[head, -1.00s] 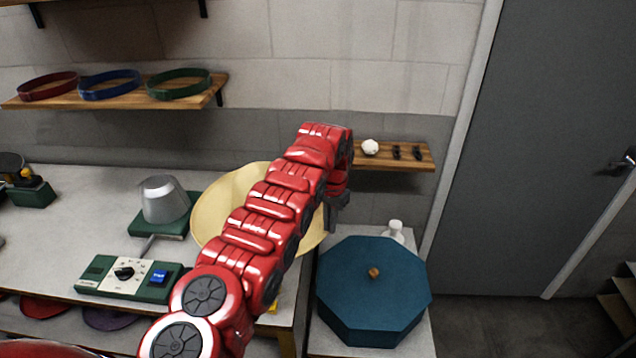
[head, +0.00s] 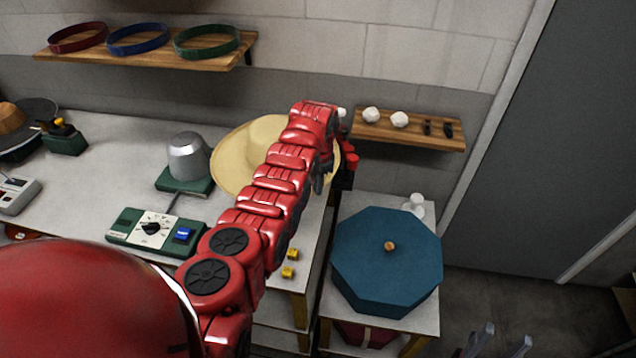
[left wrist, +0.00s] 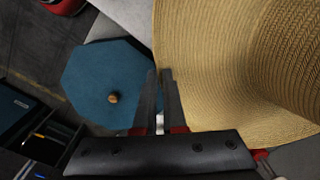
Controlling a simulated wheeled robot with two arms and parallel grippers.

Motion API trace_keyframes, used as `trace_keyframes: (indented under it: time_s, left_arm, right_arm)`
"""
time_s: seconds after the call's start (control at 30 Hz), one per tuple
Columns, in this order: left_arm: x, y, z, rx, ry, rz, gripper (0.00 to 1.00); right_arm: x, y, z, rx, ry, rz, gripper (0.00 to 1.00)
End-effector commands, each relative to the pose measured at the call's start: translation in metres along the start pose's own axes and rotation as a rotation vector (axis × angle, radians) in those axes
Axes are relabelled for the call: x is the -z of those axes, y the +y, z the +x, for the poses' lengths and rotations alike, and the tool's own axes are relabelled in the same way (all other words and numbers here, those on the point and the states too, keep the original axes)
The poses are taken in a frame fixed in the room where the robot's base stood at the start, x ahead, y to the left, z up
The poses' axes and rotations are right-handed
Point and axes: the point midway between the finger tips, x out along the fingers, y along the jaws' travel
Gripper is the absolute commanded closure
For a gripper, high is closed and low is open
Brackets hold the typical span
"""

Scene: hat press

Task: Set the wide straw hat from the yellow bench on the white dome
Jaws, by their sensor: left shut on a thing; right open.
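The wide straw hat (head: 232,165) is pale yellow, with its crown up and partly behind my left arm in the head view. My left gripper (head: 322,180) is shut on the right part of its brim. In the left wrist view the straw hat (left wrist: 205,65) fills the right side, and the gripper's fingers (left wrist: 160,75) meet at the brim's edge. My right gripper (head: 500,340) is open and empty at the bottom right of the head view. I cannot make out a white dome. Whether the hat touches the bench (head: 85,180) below is hidden.
A green control box (head: 155,228) is in front. A blue octagonal box (head: 388,255) sits on the right-hand table. Wall shelves hold bands (head: 140,40) and white balls (head: 400,118).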

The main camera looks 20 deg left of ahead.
Motion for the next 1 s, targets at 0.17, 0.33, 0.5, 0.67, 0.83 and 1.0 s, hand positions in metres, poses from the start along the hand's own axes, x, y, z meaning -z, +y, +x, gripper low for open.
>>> trace_keyframes:
  time_s: [0.17,0.33,0.5,0.67,0.83,1.0]
  left_arm:
    - [0.000,0.001,0.019,-0.001,-0.001,0.000,1.00]
    - [0.001,0.002,0.034,-0.001,-0.001,0.000,1.00]
    - [0.001,0.002,0.050,-0.001,-0.001,0.000,1.00]
    - [0.002,0.002,0.063,-0.001,-0.001,0.000,1.00]
    - [0.002,0.003,0.079,0.000,-0.001,0.000,1.00]
    - [0.003,0.003,0.094,0.000,0.000,0.000,1.00]
  right_arm:
    - [-0.002,-0.001,-0.011,0.000,0.000,0.000,0.50]
    - [-0.004,-0.001,-0.021,0.000,0.000,0.000,0.50]
    - [-0.005,-0.002,-0.032,0.000,0.000,0.000,0.50]
    - [-0.007,-0.002,-0.043,0.000,0.000,0.000,0.50]
    - [-0.010,-0.003,-0.057,0.000,0.000,0.000,0.50]
    - [-0.012,-0.003,-0.070,0.000,0.000,0.000,0.50]
